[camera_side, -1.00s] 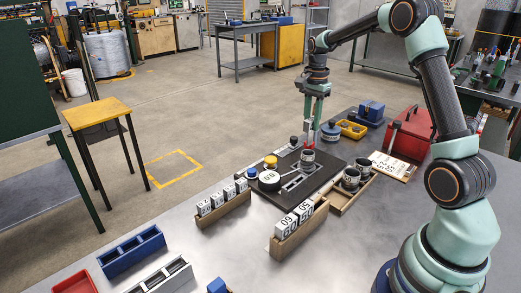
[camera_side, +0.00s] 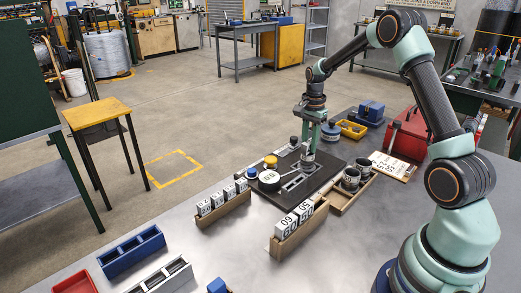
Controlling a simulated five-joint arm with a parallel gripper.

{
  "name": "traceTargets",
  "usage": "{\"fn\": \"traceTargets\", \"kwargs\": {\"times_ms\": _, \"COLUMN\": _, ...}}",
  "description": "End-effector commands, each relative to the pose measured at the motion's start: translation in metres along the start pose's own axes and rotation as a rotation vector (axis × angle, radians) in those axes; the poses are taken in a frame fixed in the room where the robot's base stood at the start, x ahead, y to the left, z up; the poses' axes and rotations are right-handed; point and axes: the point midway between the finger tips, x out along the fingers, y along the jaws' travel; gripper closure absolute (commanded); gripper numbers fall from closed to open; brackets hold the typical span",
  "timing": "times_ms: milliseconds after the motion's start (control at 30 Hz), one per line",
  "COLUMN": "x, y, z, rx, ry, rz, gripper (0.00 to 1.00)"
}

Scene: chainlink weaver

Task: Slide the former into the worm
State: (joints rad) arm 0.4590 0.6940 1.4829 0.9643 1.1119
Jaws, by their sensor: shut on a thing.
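My gripper (camera_side: 308,150) points straight down at the back right part of the dark fixture plate (camera_side: 265,196). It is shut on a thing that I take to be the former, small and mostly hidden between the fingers. Directly below the fingertips is a short grey cylinder (camera_side: 307,161) on the plate, which I take to be the worm. The fingertips are right at its top. I cannot tell whether the held piece is inside it or just above it.
A white round dial (camera_side: 269,180) and a yellow knob (camera_side: 270,161) sit left on the plate. Numbered blocks stand in wooden racks (camera_side: 291,241) in front. A wooden tray (camera_side: 338,206) with dark cups is at right. A yellow bin (camera_side: 353,130) and red toolbox (camera_side: 408,136) are behind.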

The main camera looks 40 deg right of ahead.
Motion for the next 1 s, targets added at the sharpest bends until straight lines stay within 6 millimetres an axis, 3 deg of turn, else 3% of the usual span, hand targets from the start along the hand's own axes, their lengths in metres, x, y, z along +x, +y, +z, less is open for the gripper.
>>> {"fn": "traceTargets", "kwargs": {"times_ms": 333, "x": 0.001, "y": 0.000, "z": 0.000, "rx": 0.000, "ry": 0.000, "rz": -0.001, "gripper": 1.00}}
{"fn": "traceTargets", "kwargs": {"times_ms": 367, "x": 0.001, "y": 0.000, "z": 0.000, "rx": 0.000, "ry": 0.000, "rz": 0.000, "gripper": 0.61}}
{"fn": "traceTargets", "kwargs": {"times_ms": 400, "x": 0.001, "y": 0.000, "z": 0.000, "rx": 0.000, "ry": 0.000, "rz": -0.001, "gripper": 0.46}}
{"fn": "traceTargets", "kwargs": {"times_ms": 433, "x": 0.001, "y": 0.000, "z": 0.000, "rx": 0.000, "ry": 0.000, "rz": -0.001, "gripper": 0.38}}
{"fn": "traceTargets", "kwargs": {"times_ms": 767, "x": 0.000, "y": 0.000, "z": 0.000, "rx": 0.000, "ry": 0.000, "rz": 0.000, "gripper": 0.38}}
{"fn": "traceTargets", "kwargs": {"times_ms": 1000, "x": -0.029, "y": -0.001, "z": 0.000, "rx": 0.000, "ry": 0.002, "rz": -0.004, "gripper": 0.38}}
